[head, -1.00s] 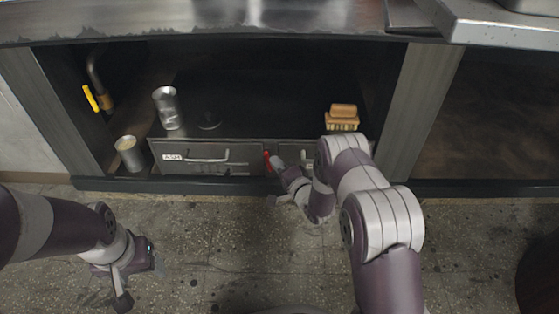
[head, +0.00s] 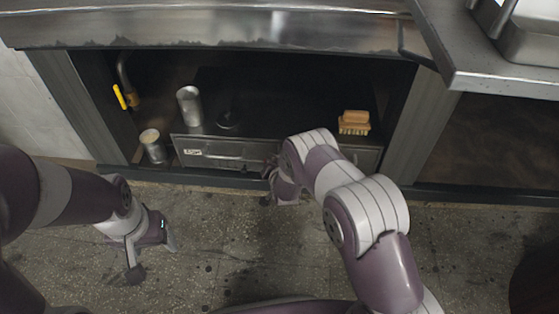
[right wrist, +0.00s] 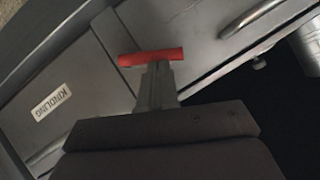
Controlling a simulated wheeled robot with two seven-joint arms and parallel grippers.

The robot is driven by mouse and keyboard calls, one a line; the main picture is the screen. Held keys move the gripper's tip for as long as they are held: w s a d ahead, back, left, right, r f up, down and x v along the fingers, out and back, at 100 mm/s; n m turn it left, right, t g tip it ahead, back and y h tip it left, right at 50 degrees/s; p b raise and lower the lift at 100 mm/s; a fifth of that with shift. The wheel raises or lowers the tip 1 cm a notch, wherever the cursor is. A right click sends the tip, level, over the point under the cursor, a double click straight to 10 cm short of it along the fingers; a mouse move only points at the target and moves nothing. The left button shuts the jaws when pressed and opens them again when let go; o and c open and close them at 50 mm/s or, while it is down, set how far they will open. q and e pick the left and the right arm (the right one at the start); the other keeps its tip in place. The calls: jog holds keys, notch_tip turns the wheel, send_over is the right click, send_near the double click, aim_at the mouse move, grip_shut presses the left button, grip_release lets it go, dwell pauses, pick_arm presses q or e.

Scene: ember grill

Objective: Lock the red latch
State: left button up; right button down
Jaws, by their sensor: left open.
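The red latch (right wrist: 150,57) shows in the right wrist view as a short red bar lying across the seam between the drawer fronts. A grey finger of my right gripper (right wrist: 156,88) is in front of it and overlaps its lower edge; I cannot tell if they touch. In the head view my right gripper (head: 273,184) is at the drawer fronts and hides the latch. Its jaw opening is not clear. My left gripper (head: 153,254) is open and empty over the floor at lower left.
The drawer labelled ASH (head: 215,162) is left of my right gripper. A drawer front labelled KINDLING (right wrist: 85,75) shows in the wrist view. A metal cup (head: 189,107) and a brush (head: 354,122) stand on the shelf. A can (head: 153,147) stands at left.

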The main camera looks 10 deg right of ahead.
pick_arm(q)
jog(key=shift+f, duration=0.1)
pick_arm(e)
jog(key=shift+w+a+f+h, duration=0.25)
jog(key=shift+a+f+h, duration=0.05)
jog(key=shift+a+f, duration=0.65)
